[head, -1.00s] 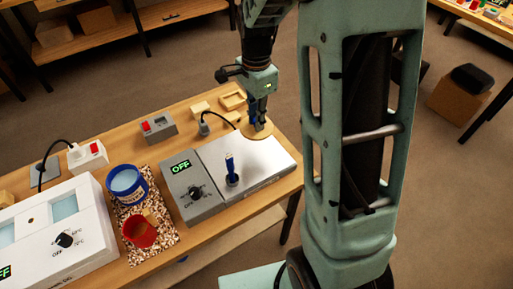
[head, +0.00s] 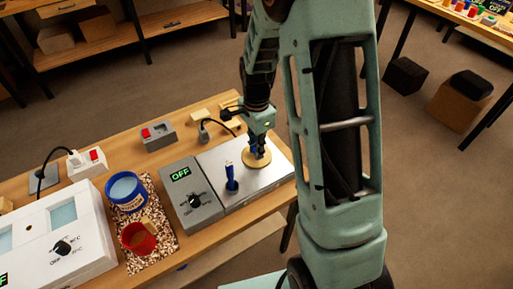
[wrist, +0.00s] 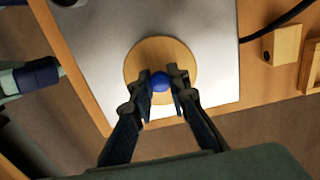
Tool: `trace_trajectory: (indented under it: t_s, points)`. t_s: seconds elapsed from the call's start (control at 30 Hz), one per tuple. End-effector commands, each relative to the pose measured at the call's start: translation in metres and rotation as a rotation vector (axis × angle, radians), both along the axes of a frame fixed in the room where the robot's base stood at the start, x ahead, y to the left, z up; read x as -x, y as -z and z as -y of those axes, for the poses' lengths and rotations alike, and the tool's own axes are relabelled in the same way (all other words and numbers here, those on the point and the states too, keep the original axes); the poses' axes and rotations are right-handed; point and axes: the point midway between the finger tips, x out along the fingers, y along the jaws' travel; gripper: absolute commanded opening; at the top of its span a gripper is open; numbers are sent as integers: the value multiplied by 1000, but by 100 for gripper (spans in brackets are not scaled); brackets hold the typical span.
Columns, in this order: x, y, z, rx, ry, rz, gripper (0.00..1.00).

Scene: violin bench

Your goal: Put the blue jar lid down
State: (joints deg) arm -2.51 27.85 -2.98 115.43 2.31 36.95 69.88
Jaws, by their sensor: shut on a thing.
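The blue jar lid is a round wooden disc (head: 257,160) with a blue knob (wrist: 160,82). My gripper (head: 260,146) is shut on the knob, with one finger on each side of it in the wrist view (wrist: 160,85). The disc is level over the metal top (head: 228,192) of the grey hot plate, near its far right part. I cannot tell whether it touches the plate or hovers just above. The blue jar (head: 126,190) stands open on a speckled mat, left of the hot plate.
A blue-handled tool (head: 231,179) stands upright on the plate, close left of the lid. The hot plate's control box (head: 192,197) reads OFF. A red jar (head: 138,239) holds a wooden piece on the mat (head: 166,227). A cable and wooden blocks (head: 200,115) lie behind the plate.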

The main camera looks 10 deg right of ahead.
Motion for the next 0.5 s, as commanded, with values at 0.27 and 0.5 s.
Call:
trace_trajectory:
  t_s: [0.27,0.5]
  points:
    - [0,2,0,0,0,-1,33]
    - [0,1,0,0,0,-1,33]
